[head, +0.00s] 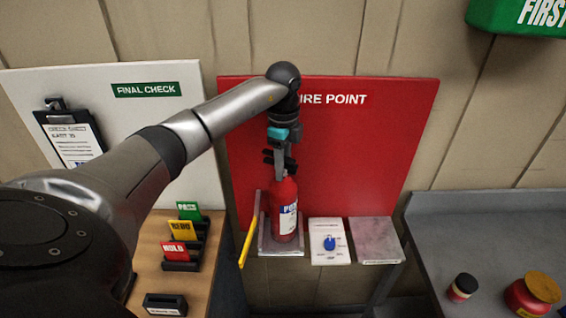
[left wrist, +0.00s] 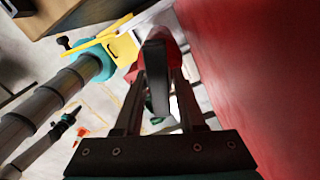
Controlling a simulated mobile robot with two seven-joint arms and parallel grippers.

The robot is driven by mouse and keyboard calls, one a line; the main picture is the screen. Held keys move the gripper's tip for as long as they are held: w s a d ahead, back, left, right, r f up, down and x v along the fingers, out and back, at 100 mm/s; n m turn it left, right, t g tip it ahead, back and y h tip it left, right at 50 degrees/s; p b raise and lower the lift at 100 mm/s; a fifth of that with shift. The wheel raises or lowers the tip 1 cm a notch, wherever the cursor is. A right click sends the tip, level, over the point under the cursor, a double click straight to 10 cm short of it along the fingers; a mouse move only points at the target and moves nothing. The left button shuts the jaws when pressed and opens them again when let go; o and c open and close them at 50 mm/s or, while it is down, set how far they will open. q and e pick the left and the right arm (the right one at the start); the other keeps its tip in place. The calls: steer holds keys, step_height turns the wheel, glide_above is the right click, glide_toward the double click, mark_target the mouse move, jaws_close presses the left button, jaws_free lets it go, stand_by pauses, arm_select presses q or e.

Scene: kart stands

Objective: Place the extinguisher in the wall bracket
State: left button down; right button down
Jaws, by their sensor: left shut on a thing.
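The red extinguisher (head: 286,205) with a white and blue label stands upright in the grey wall bracket (head: 265,246), low on the red fire point board. Its base appears to be at the bracket's floor; I cannot tell whether it touches. A yellow bar (head: 247,245) sticks out forward at the bracket's left side; it also shows in the left wrist view (left wrist: 124,46). My left gripper (head: 280,172) is above the extinguisher, shut on its top. In the left wrist view the fingers (left wrist: 154,118) close around the black handle (left wrist: 156,70). My right gripper is not seen.
The red board (head: 370,130) is close behind the gripper. A wooden counter with coloured cards (head: 180,245) is left. A grey bench (head: 480,215) is right.

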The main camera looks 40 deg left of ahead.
arm_select(q)
steer(key=c, duration=1)
jaws_free()
steer(key=shift+f, duration=0.1)
steer(key=o, duration=0.5)
step_height(320, 180, up, 12)
steer(key=shift+r, duration=0.2)
